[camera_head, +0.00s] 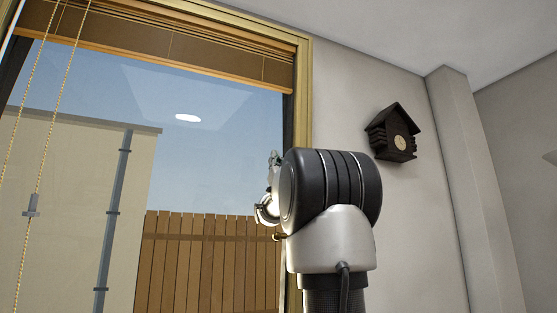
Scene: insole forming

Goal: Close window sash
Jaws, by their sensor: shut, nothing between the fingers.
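The window (205,100) fills the left and middle of the view, with a tan wooden frame (303,75) and large glass. A dark upright strip (288,118) runs along the right side of the glass, inside the frame. A small brass-coloured piece, perhaps a handle (279,236), shows low by the right side. My gripper (275,158) is mostly hidden behind my arm's black and white joint; its small tip points up in front of the window's right edge. It is shut and empty. I cannot tell whether it touches the sash or how far the sash stands open.
A raised brown blind (190,45) hangs across the window top, with beaded cords (52,135) at the left. A dark birdhouse-shaped clock (394,133) is on the wall right of my arm. A wall column (465,180) stands farther right. Outside are a fence and a building.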

